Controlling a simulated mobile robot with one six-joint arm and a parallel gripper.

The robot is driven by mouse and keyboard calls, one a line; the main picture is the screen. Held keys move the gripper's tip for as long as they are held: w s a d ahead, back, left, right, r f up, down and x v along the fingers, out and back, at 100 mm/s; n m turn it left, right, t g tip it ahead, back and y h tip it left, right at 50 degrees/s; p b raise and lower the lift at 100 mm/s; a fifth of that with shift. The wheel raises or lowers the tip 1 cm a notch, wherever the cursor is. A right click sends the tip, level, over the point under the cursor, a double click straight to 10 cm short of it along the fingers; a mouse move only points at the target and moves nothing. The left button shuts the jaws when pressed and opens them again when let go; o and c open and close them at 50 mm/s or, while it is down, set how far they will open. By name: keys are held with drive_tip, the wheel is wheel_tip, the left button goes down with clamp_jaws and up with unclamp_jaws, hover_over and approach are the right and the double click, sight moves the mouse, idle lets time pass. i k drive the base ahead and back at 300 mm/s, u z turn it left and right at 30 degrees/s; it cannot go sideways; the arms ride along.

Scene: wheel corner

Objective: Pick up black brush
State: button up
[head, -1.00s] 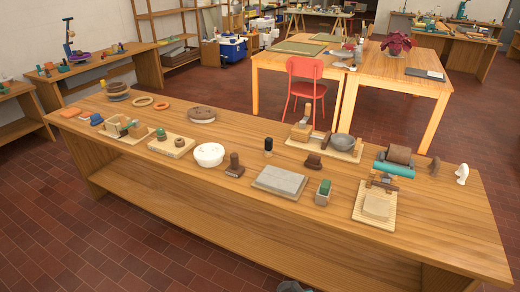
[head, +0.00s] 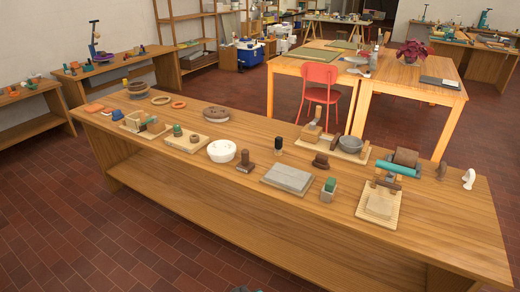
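A small upright object with a black top and a pale lower end (head: 278,146) stands near the middle of the long wooden table. It is the likeliest black brush, but it is too small to be certain. It stands apart from its neighbours, with free wood around it. My gripper does not show clearly.
Near the brush are a white bowl (head: 221,151), a brown stamp-like block (head: 245,162), a grey slab (head: 288,178) and a dark brown block (head: 320,161). A red chair (head: 320,90) stands beyond the table.

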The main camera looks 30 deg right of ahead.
sight(278, 141)
drive_tip(key=u, duration=0.7)
drive_tip(key=k, duration=1.35)
drive_tip(key=z, duration=0.35)
drive_tip(key=i, duration=1.05)
drive_tip(key=u, duration=0.1)
